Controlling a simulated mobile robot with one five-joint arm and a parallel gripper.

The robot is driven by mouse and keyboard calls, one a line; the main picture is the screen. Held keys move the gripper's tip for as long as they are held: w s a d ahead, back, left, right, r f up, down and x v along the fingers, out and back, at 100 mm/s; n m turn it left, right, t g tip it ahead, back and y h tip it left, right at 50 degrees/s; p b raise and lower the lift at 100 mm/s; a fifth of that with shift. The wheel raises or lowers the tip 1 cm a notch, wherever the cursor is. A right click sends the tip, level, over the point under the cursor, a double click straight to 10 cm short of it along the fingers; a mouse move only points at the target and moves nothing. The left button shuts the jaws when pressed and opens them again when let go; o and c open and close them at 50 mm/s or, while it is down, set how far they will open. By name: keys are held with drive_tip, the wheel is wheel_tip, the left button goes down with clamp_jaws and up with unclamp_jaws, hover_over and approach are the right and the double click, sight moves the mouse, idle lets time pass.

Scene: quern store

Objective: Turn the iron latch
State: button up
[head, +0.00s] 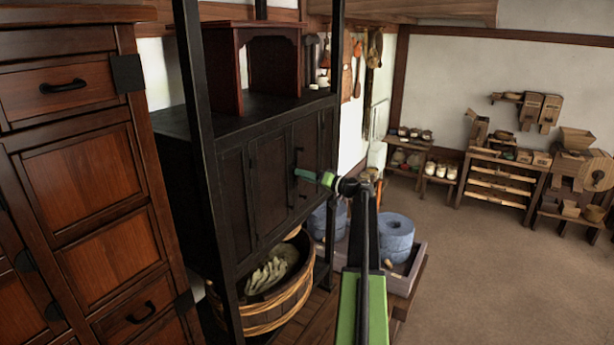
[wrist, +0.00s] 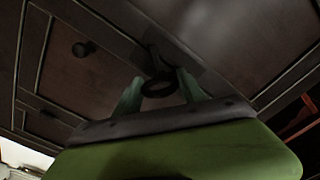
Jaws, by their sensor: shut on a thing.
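The iron latch (wrist: 160,87) is a dark ring-shaped piece on the front of a dark wooden cabinet (head: 272,172), seen in the middle of the wrist view. My gripper (wrist: 158,84) has its two green fingers on either side of the latch and is shut on it. In the head view my gripper (head: 299,174) reaches left to the door front of the black cabinet. There the latch is too small and covered to make out clearly. The cabinet doors look shut.
A round dark knob (wrist: 83,48) sits on a neighbouring panel. Below the cabinet is a wooden tub (head: 265,316) with pale contents. A tall red-brown chest (head: 100,190) stands at left. Blue-grey millstones (head: 396,238) sit in a tray at right. Floor beyond is open.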

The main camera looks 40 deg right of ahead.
drive_tip(key=shift+m, duration=0.5)
drive_tip(key=o, duration=1.4)
drive_tip(key=shift+c, duration=0.2)
drive_tip(key=v, duration=1.7)
drive_tip(key=shift+s, duration=0.25)
